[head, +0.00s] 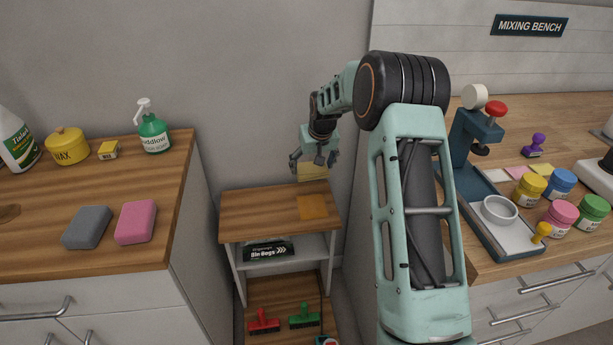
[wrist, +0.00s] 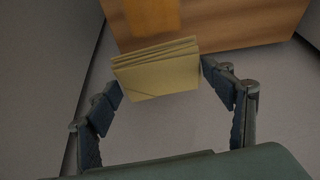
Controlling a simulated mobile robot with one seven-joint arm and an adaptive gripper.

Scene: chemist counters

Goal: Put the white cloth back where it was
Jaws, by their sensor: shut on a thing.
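My gripper (head: 313,162) is shut on a folded pale yellow cloth (head: 312,173), held by its two sides above the back of the small wooden-topped stand (head: 245,222). The folded layers of the cloth show between both fingers in the wrist view (wrist: 160,78). An orange cloth (head: 313,207) lies flat on the stand's top, in front of the held cloth. It also shows at the top of the wrist view (wrist: 152,14). I see no plainly white cloth in either view.
The left counter bears a grey sponge (head: 87,227), a pink sponge (head: 136,222), a yellow wax tin (head: 68,146) and a green pump bottle (head: 153,133). Bin bags (head: 267,250) and red and green brushes (head: 264,321) sit lower in the stand. The mixing bench (head: 530,110) is at right.

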